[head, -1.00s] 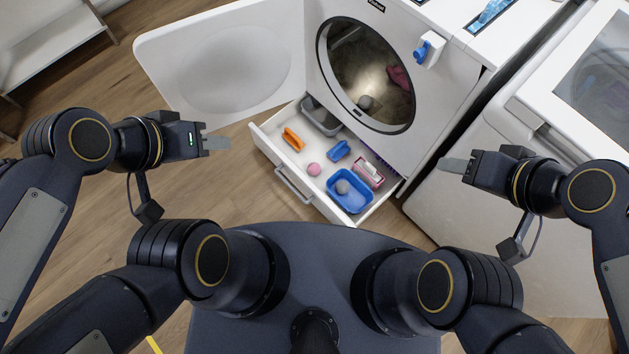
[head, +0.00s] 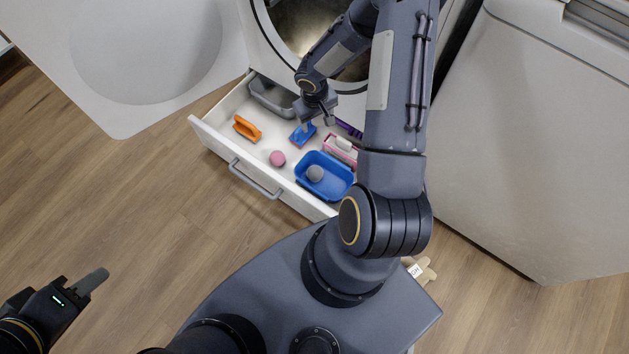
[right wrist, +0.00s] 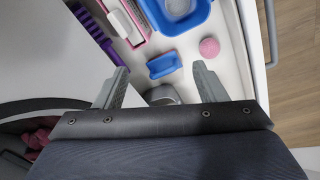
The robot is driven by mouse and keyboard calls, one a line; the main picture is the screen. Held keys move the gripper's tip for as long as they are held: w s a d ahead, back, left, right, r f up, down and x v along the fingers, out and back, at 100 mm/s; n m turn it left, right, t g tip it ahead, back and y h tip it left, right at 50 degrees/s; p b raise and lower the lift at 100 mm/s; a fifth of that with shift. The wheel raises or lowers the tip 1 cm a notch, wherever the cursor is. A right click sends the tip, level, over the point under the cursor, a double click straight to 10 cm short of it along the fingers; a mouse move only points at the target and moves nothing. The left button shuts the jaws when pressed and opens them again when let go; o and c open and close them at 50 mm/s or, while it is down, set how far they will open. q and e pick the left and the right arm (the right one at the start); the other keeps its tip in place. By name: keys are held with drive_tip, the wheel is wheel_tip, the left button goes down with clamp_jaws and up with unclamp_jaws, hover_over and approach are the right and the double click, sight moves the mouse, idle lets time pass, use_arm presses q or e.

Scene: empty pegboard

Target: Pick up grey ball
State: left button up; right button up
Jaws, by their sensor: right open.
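The grey ball (head: 315,173) rests in the blue tub (head: 338,194) inside the open white drawer. In the right wrist view, the blue tub (right wrist: 205,14) is cut off at the top edge. My right gripper (head: 317,120) is over the back of the drawer, above the blue object and behind the tub.
The drawer (head: 215,140) also holds a pink ball (head: 277,158), an orange object (head: 246,128), a blue object (head: 297,140), a grey bin (head: 270,97) and a pink box (head: 340,150). The open washer door (head: 150,50) hangs at upper left. A white appliance (head: 530,140) stands right.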

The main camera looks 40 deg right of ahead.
drive_tip(key=y+b, duration=0.1)
drive_tip(key=b, duration=0.4)
hover_over(315, 170)
drive_tip(key=f, duration=1.3)
drive_tip(key=w+f, duration=0.1)
drive_tip(key=f, duration=0.6)
drive_tip(key=f+b, duration=0.1)
drive_tip(key=f, duration=0.1)
drive_tip(key=f+b, duration=0.1)
drive_tip(key=f, duration=0.2)
drive_tip(key=s+f+b, duration=0.1)
drive_tip(key=f, duration=0.1)
drive_tip(key=shift+f, duration=0.15)
use_arm(q)
wheel_tip(315, 170, down, 10)
drive_tip(key=shift+f, duration=0.25)
use_arm(e)
drive_tip(key=c, duration=0.7)
